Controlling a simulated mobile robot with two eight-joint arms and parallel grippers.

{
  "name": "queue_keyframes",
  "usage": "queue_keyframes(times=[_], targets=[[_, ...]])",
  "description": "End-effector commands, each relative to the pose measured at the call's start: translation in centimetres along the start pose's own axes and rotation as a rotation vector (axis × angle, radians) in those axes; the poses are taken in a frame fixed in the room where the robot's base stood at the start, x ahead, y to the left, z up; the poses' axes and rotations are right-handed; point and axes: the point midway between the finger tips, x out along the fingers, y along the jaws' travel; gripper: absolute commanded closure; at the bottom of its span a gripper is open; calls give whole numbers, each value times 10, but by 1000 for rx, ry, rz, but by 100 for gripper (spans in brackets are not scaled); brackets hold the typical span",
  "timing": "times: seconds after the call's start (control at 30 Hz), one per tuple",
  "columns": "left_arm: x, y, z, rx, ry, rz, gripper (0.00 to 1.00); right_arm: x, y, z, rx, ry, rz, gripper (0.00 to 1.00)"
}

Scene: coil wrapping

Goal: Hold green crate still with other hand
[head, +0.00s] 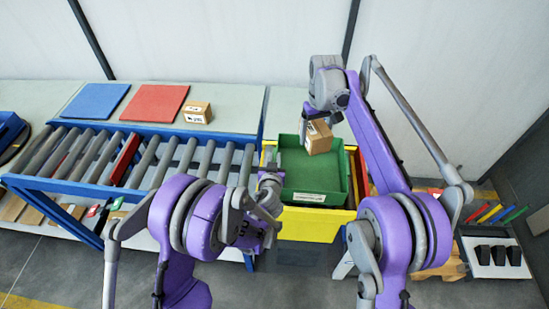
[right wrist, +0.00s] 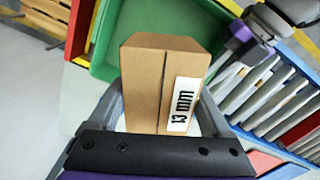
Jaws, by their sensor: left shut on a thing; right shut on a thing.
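The green crate (head: 312,178) sits over a yellow container in the middle of the head view, with a white label on its front wall. It also shows at the top of the right wrist view (right wrist: 108,40). My left gripper (head: 272,182) is at the crate's left wall and is shut on it; my own arm partly hides the fingertips. My right gripper (head: 311,124) is shut on a brown cardboard box (head: 319,138) and holds it over the back part of the crate. In the right wrist view the box (right wrist: 145,85) is marked "13 mm" and sits between both fingers.
A blue-framed roller conveyor (head: 90,160) with a red bar lies to the left. Behind it are a blue mat (head: 95,101), a red mat (head: 152,105) and another small box (head: 197,112). The yellow container (head: 312,224) is under the crate. Colored bars (head: 490,213) stand at the right.

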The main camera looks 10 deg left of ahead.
Motion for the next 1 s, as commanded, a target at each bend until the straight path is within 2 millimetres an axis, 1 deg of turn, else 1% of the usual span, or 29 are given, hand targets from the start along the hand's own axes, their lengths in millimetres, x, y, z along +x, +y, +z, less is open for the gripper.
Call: queue_keyframes(times=[0.07,0.13,0.3,0.43,0.53,0.87,1.0], targets=[[0,0,0,-1,0,0,100,0,0,0,0,0,0,100],[0,0,0,-1,0,1,100,6,0,0,0,0,0,100],[0,0,0,-1,0,1,100,39,0,-1,0,0,0,100],[0,0,0,-1,0,0,100,56,0,0,0,0,0,100],[0,0,0,-1,0,0,100,60,0,1,0,0,0,100],[0,0,0,-1,0,0,100,61,0,0,0,0,0,100],[0,0,0,-1,0,0,100,66,0,0,0,0,0,100]])
